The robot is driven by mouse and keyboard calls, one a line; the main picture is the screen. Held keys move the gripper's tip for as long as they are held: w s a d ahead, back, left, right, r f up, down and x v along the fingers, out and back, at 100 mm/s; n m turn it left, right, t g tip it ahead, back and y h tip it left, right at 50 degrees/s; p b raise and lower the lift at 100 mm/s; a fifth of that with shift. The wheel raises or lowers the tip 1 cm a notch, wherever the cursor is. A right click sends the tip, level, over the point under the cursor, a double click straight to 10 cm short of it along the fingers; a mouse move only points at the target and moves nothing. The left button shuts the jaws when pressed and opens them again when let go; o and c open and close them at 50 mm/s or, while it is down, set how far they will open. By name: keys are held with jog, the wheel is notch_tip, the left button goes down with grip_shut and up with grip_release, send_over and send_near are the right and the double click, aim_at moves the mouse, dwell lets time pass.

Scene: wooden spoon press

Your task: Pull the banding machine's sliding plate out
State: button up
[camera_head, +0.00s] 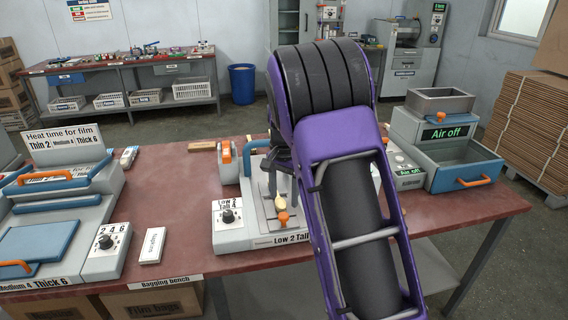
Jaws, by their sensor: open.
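The middle machine on the red bench, labelled "Low 2 Tall 4" (231,240), looks like the banding machine. A pale grey plate (262,222) lies along its top, and a small upright knob (283,218), yellow above and orange below, stands near its front end. I take this to be the sliding plate; the arm hides its right side. My gripper (282,190) shows as dark grey fingers pointing down over the machine, behind the knob. It is open and partly hidden by my purple arm. I cannot tell whether it touches anything.
A blue sealer with orange handles (60,240) fills the bench's left. A white block (150,246) lies between it and the middle machine. An "Air off" unit (445,133) with an open blue drawer (466,160) stands at right.

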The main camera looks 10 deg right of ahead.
notch_tip(320, 180, up, 11)
jog(key=shift+p, duration=0.45)
jog(key=shift+f, duration=0.15)
